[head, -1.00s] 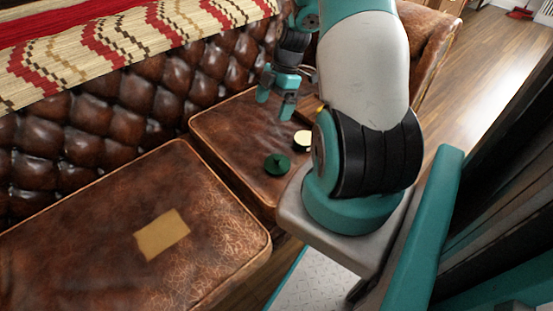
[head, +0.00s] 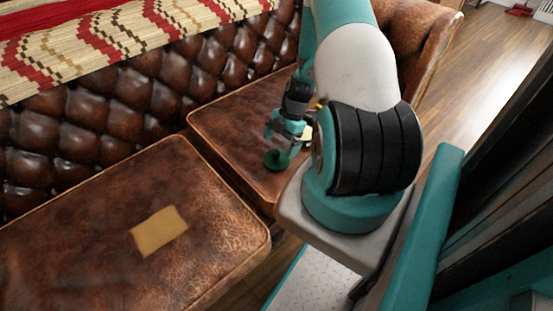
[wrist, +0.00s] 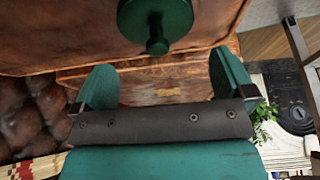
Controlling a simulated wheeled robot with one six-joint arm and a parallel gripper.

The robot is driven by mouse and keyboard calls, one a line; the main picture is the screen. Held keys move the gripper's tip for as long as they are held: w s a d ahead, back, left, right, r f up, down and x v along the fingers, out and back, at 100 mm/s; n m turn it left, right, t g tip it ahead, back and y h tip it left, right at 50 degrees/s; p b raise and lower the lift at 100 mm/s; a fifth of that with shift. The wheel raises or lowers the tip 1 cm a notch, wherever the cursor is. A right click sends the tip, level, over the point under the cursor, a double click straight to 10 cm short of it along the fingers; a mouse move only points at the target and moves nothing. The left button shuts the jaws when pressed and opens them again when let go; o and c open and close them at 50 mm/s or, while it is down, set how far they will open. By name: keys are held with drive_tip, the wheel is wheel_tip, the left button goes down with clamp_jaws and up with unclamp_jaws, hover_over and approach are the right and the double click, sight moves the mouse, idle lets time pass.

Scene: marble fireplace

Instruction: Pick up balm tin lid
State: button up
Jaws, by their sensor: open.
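The balm tin lid (head: 275,161) is a dark green disc with a small knob, lying on the right brown leather seat cushion (head: 230,122). In the wrist view the lid (wrist: 150,15) is at the top edge, partly cut off, its knob pointing toward my gripper. My gripper (head: 284,138) is just above and beside the lid in the head view. In the wrist view its two green fingers (wrist: 163,72) are wide apart with nothing between them, and the lid lies beyond the fingertips. A pale cream round thing (head: 308,132), perhaps the open tin, is mostly hidden behind my arm.
The tufted leather sofa back (head: 130,95) rises behind the cushions, with a red and cream patterned throw (head: 120,45) over it. A flat tan rectangle (head: 160,231) lies on the left cushion. Wooden floor (head: 480,90) shows at right.

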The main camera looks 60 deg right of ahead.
sight(278, 151)
drive_tip(key=x, duration=0.3)
drive_tip(key=b+x, duration=0.1)
drive_tip(key=x, duration=0.1)
drive_tip(key=shift+d+f, duration=0.1)
drive_tip(key=shift+d, duration=0.2)
drive_tip(key=c, duration=0.6)
drive_tip(key=shift+o, duration=0.2)
